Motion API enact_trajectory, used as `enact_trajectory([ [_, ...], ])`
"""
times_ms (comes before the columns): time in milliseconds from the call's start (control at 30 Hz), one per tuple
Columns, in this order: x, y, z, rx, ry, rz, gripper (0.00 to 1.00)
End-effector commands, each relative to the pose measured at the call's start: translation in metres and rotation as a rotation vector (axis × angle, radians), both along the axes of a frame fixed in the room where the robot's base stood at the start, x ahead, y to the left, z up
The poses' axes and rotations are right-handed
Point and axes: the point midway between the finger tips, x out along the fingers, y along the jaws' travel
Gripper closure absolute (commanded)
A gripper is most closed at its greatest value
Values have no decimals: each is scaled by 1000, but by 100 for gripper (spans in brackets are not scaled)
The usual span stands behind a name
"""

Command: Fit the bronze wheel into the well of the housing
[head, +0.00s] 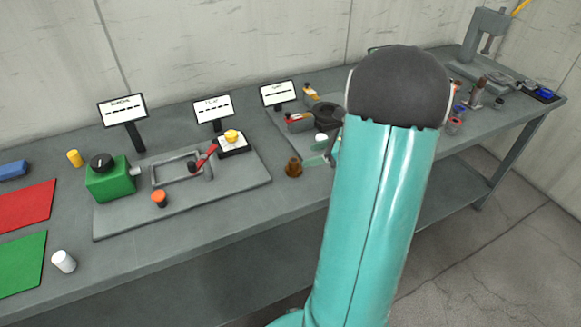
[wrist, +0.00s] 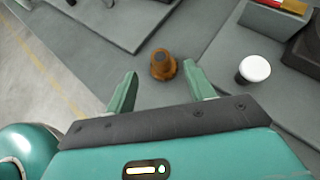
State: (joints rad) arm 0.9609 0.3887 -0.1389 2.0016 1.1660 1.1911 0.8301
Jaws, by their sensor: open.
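The bronze wheel (head: 293,168) is a small stepped bronze piece standing on the bench, left of my gripper (head: 324,156) in the head view. In the wrist view the bronze wheel (wrist: 163,64) shows in the gap between the tips of my open gripper (wrist: 160,74); the fingers do not touch it. A dark round block (head: 327,114), which looks like the housing, sits on a grey plate behind, partly hidden by my arm. It also shows cut off at the right edge of the wrist view (wrist: 306,46). Its well cannot be made out clearly.
A white-topped black cylinder (wrist: 254,70) stands right of the bronze wheel. A grey block with a red and yellow top (head: 299,122) is beside the dark block. A fixture plate (head: 110,222) with a green box (head: 110,182) lies left. Bare bench surrounds the wheel.

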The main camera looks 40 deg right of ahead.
Motion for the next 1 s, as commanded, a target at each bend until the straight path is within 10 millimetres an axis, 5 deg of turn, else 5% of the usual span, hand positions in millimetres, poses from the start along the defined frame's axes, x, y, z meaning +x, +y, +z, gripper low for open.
enact_trajectory([
  [633,59,33,-45,0,0,5,46],
  [867,62,34,-47,-1,-1,5,46],
  [1000,61,34,-46,-2,-1,4,70],
])
